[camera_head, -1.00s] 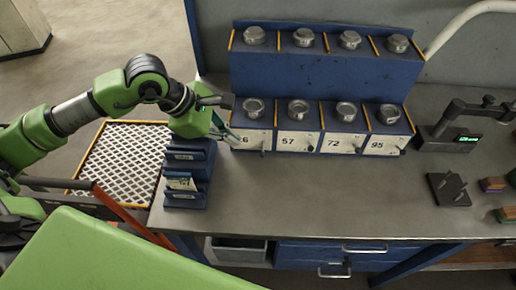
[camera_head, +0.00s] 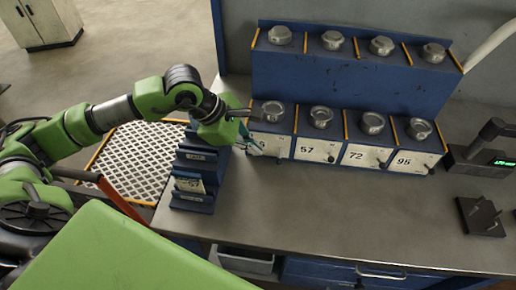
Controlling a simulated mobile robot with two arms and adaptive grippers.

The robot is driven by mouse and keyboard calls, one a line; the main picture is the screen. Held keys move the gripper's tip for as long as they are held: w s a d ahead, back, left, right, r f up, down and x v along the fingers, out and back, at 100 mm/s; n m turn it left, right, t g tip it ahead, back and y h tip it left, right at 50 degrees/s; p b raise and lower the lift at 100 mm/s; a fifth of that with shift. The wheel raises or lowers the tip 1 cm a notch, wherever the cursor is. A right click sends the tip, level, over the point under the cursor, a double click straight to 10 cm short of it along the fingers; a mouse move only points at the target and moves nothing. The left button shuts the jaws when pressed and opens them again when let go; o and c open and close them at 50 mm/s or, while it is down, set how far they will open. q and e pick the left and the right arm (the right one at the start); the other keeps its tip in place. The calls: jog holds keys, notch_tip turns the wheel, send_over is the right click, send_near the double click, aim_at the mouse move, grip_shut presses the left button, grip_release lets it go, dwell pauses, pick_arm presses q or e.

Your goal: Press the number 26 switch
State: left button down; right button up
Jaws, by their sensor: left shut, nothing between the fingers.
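A blue rack holds a lower row of white-fronted boxes with dark switches. The leftmost box (camera_head: 276,146) has its number partly hidden; only a bit of a digit shows. The boxes to its right read 57 (camera_head: 318,149), 72 (camera_head: 366,156) and 95 (camera_head: 414,162). My left gripper (camera_head: 254,147) is shut and empty, its fingertips at the left part of the leftmost box's front. I cannot tell if they touch it. The switch on that box is hard to make out behind or beside the fingers. My right gripper is not in view.
A blue card holder (camera_head: 193,197) stands close under my left gripper at the bench's left end. A device with a green display (camera_head: 490,158) and a dark plate (camera_head: 481,216) are at right. The bench top (camera_head: 320,215) before the boxes is clear.

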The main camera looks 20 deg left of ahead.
aim_at(280, 156)
pick_arm(q)
jog(key=p+x, duration=0.2)
jog(key=x, duration=0.5)
jog(key=shift+s, duration=0.1)
jog(key=shift+w+d+f, duration=0.2)
jog(key=shift+f, duration=0.35)
